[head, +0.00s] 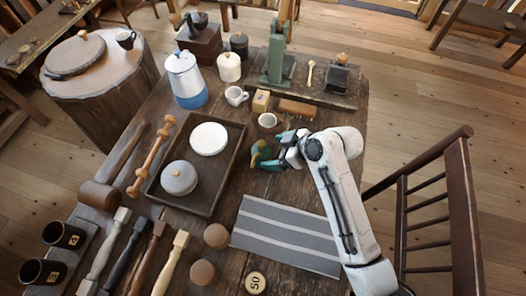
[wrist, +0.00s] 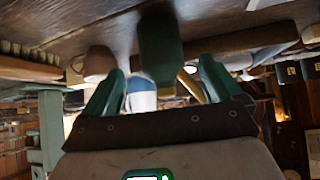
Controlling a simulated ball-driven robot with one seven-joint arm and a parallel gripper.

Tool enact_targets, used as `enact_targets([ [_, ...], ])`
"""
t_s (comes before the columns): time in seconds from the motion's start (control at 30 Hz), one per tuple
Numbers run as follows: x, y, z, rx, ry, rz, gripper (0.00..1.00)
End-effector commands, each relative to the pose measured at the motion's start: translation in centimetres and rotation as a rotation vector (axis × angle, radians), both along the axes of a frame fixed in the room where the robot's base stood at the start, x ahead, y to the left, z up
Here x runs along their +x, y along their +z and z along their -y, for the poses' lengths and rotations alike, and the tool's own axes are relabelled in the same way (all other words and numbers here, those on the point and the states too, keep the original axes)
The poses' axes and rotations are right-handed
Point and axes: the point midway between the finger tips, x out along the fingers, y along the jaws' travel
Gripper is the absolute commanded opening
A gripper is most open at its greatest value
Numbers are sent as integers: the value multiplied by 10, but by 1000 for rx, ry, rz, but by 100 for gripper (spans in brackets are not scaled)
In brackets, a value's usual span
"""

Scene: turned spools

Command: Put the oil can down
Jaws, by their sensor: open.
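The oil can is a small dark green body with a brass-coloured part. In the head view the oil can (head: 260,151) is on the table, just right of the dark tray and at the tips of my gripper (head: 272,154). In the wrist view, where the tabletop is at the upper edge, the oil can (wrist: 160,45) appears between the two teal fingers of my gripper (wrist: 160,82). The fingers are spread, with visible gaps on both sides of the can. Its base appears to meet the tabletop, but the contact is not clear.
A grey striped mat (head: 288,236) lies in front. A chair (head: 458,190) is at right.

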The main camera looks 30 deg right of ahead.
Motion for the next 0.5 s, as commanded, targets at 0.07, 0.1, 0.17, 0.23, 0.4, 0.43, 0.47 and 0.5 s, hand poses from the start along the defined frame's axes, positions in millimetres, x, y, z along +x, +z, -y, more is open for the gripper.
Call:
enact_targets([
  [0.07, 5, -6, -4, 0, 0, -2, 93],
  [0.1, 6, -8, -4, -1, -1, -2, 93],
  [0.17, 8, -10, -6, -1, -1, -1, 93],
  [0.23, 11, -13, -8, -1, -1, -2, 93],
  [0.4, 23, -26, -18, -1, 1, -3, 93],
  [0.43, 26, -29, -20, -2, 1, -4, 93],
  [0.47, 29, -32, -22, -2, 0, -2, 93],
  [0.5, 32, -36, -24, -2, 1, -2, 93],
])
